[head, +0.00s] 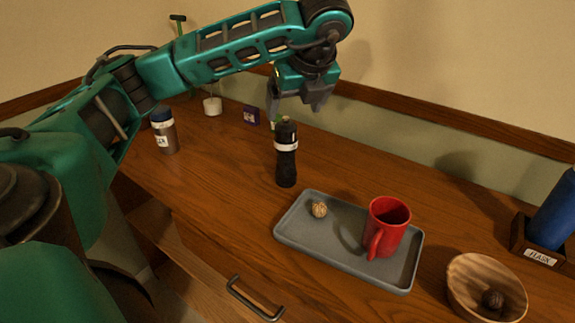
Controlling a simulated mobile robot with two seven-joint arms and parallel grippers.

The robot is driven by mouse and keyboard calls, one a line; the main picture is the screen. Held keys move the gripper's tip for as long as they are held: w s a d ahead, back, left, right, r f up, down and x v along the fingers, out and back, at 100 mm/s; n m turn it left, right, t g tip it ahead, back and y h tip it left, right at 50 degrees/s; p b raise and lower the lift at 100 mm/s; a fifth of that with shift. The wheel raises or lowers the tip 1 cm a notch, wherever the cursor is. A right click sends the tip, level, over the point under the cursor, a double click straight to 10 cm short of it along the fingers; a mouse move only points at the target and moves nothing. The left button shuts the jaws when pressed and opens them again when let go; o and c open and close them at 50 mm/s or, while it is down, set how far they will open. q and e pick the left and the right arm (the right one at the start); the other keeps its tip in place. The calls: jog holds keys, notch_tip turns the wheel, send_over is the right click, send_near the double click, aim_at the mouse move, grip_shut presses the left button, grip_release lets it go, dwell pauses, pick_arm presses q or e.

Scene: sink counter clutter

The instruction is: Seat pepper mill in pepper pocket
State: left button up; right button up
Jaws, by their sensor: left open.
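A tall black cylinder with a white label band (286,165), which looks like the pepper mill, stands upright on the wooden counter, left of the grey tray. Its label is too small to read. My left gripper (297,102) is open and empty, pointing down just above and behind the top of the black cylinder. The fingers look apart from it. No pocket marked for pepper can be made out in the head view. My right gripper is not in view.
The grey tray (340,259) holds a red mug (387,228) and a walnut (319,209). A wooden bowl (468,281) and a blue flask (555,212) in a labelled holder (533,247) stand at right. A blue-capped jar (165,137), white cup (212,106) and small dark box (251,116) stand at left.

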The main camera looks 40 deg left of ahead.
aim_at(288, 126)
pick_arm(q)
jog(key=b+x, duration=0.2)
jog(key=x, duration=0.3)
jog(key=shift+f, duration=0.2)
jog(key=shift+a+f, duration=0.2)
jog(key=shift+f, duration=0.15)
jog(key=shift+w+a+f, duration=0.1)
jog(key=shift+a+f, duration=0.05)
jog(key=shift+f, duration=0.15)
jog(key=x, duration=0.4)
jog(key=shift+a+f, duration=0.15)
jog(key=shift+f, duration=0.05)
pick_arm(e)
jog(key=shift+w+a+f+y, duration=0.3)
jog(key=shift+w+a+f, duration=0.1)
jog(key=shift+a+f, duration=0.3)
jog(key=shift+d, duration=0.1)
pick_arm(q)
jog(key=c, duration=1)
grip_shut()
